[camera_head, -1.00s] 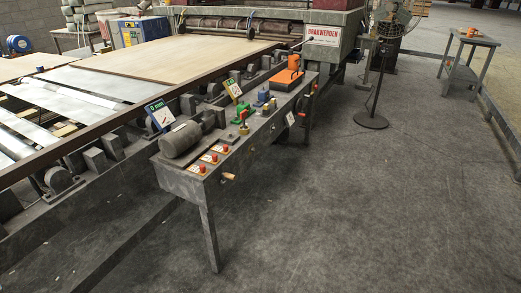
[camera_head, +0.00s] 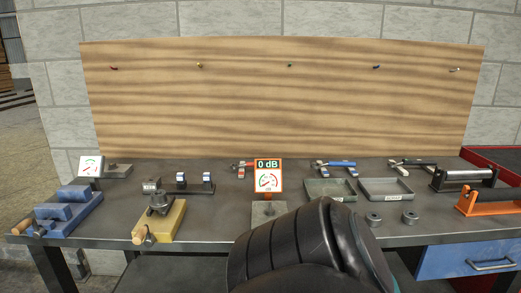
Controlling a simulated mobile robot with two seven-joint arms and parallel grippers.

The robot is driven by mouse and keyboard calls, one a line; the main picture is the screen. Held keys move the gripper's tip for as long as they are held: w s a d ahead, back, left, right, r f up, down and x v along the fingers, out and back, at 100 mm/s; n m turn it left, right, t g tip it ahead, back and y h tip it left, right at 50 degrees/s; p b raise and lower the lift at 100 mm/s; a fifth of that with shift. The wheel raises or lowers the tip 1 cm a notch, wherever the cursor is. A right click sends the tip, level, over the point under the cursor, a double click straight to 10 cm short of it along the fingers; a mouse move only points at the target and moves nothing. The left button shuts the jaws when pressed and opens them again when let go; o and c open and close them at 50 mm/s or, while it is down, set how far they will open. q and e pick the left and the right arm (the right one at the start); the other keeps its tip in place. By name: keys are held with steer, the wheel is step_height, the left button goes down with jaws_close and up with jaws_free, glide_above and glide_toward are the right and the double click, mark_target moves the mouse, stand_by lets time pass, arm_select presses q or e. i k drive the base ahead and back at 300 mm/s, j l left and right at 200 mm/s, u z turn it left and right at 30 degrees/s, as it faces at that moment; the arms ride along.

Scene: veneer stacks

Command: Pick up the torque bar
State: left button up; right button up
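A grey workbench (camera_head: 225,228) stands in front of me. I cannot tell which of these, if any, is the torque bar. A dark rounded part of my own arm fills the lower middle and hides part of the bench front. Neither gripper shows.
A gauge (camera_head: 268,178) reading 0 dB stands mid-bench. Two shallow trays (camera_head: 386,190) lie right of it. A blue fixture (camera_head: 68,208), a yellow-based fixture (camera_head: 160,215) and an orange fixture (camera_head: 490,201) flank them. A wooden board (camera_head: 285,105) rises behind.

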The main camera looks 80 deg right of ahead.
mark_target(405, 162)
steer(key=z, duration=1.8)
steer(key=k+z, duration=0.1)
steer(key=z, duration=1.25)
steer(key=k+z, duration=0.1)
steer(key=z, duration=0.35)
steer(key=i+l+u, duration=0.1)
steer(key=u, duration=1)
steer(key=l+u, duration=0.4)
steer(key=k+l+u, duration=0.1)
steer(key=l+u, duration=0.45)
steer(key=l, duration=0.15)
steer(key=k+l+u, duration=0.1)
steer(key=l, duration=0.2)
steer(key=k+l+u, duration=0.15)
steer(key=l, duration=0.1)
